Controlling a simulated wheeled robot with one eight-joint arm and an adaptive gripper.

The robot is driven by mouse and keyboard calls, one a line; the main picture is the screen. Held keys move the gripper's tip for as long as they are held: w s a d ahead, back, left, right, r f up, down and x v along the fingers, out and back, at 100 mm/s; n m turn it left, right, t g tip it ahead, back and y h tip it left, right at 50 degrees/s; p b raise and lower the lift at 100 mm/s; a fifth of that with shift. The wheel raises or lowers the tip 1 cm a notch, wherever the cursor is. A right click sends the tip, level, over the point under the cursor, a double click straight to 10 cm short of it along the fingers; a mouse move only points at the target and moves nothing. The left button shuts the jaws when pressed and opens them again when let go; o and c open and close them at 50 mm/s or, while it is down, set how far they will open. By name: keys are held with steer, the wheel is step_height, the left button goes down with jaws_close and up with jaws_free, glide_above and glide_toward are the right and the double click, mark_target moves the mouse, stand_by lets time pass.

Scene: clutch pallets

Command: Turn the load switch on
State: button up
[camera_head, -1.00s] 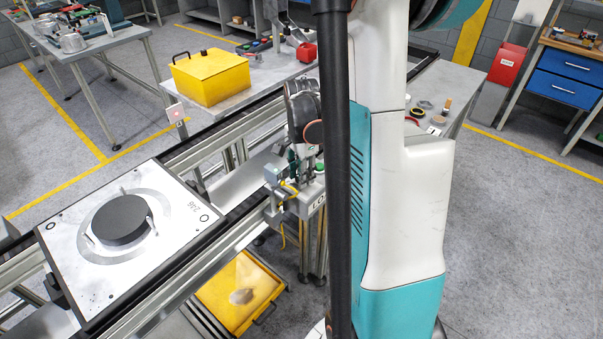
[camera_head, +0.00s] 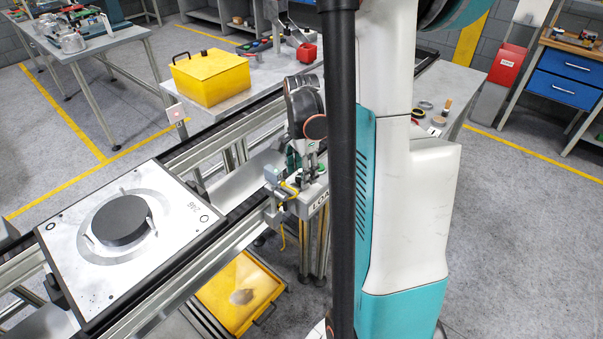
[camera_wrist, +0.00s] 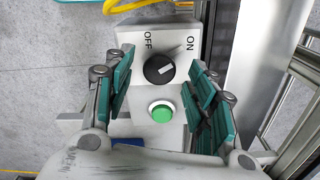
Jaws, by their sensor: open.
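The load switch is a black rotary knob (camera_wrist: 159,69) on a light grey box (camera_wrist: 133,38) with OFF and ON printed above it. The knob's white mark points right and slightly up, towards the ON side; I cannot tell whether it sits fully at ON. A green button (camera_wrist: 160,112) is below the knob. My gripper (camera_wrist: 161,58) is open, with teal-padded fingers on either side of the knob and a gap on both sides. In the head view my gripper (camera_head: 306,168) is over the switch box (camera_head: 315,192), and the knob is hidden.
The box is mounted beside the conveyor rail (camera_head: 235,222). A pallet (camera_head: 75,240) with a black disc (camera_head: 121,220) rests on the conveyor at left. A yellow bin (camera_head: 240,295) is below. A yellow box (camera_head: 211,78) stands on the table behind.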

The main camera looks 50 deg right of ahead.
step_height(320, 180, up, 11)
stand_by(0.4)
steer(key=shift+f, duration=0.1)
stand_by(0.3)
